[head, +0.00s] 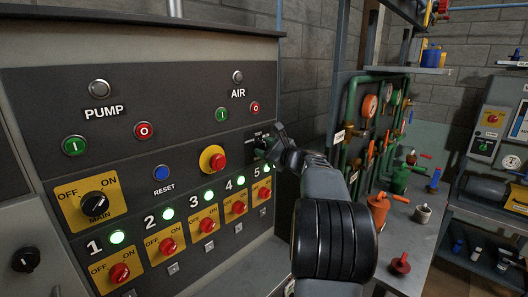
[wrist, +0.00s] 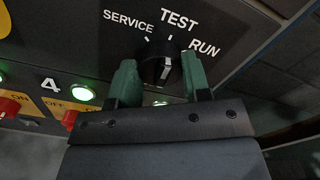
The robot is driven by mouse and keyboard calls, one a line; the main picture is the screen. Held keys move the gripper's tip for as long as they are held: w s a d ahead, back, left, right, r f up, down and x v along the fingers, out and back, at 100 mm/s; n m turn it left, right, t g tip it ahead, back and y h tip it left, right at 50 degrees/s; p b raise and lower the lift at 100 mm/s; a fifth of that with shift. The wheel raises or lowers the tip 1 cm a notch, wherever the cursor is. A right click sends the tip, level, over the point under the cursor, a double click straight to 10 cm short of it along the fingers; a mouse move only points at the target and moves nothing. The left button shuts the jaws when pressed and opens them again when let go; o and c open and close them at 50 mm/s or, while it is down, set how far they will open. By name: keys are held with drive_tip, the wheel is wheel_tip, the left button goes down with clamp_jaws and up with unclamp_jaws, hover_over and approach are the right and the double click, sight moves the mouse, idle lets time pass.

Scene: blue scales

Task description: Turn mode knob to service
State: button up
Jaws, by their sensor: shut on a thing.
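The black mode knob (wrist: 157,69) sits on the dark panel below the white labels SERVICE, TEST and RUN. SERVICE is on the left, TEST in the middle, RUN on the right. My gripper (wrist: 160,74) has its two green fingers on either side of the knob and is shut on it. A pale mark shows on the knob's right part; it seems to point up, roughly toward TEST, but I cannot tell exactly. In the head view my gripper (head: 267,150) is at the panel's right side and hides most of the knob.
The red emergency button (head: 217,161) on its yellow ring is left of my gripper. Below run several red breaker knobs (head: 168,245) with lit green lamps. The MAIN knob (head: 96,205) is at the left. A bench with green pipes (head: 349,110) stands to the right.

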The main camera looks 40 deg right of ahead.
drive_tip(key=f+n+b, duration=0.1)
drive_tip(key=n+b, duration=0.1)
drive_tip(key=b, duration=0.1)
drive_tip(key=shift+b, duration=0.35)
drive_tip(key=n+b, duration=0.2)
drive_tip(key=b, duration=0.1)
drive_tip(key=shift+n+b, duration=0.3)
drive_tip(key=shift+b, duration=0.05)
drive_tip(key=n+b, duration=0.3)
drive_tip(key=shift+r, duration=0.15)
drive_tip(key=shift+r+n+b, duration=0.15)
drive_tip(key=shift+n+b, duration=0.65)
drive_tip(key=shift+b, duration=0.05)
drive_tip(key=shift+r, duration=0.1)
drive_tip(key=o, duration=0.9)
drive_tip(key=shift+s, duration=0.1)
drive_tip(key=s, duration=0.4)
drive_tip(key=s+d+b, duration=0.1)
drive_tip(key=s, duration=0.4)
drive_tip(key=s+d+b, duration=0.1)
drive_tip(key=s, duration=0.3)
drive_tip(key=shift+s+d, duration=0.2)
drive_tip(key=shift+d, duration=0.05)
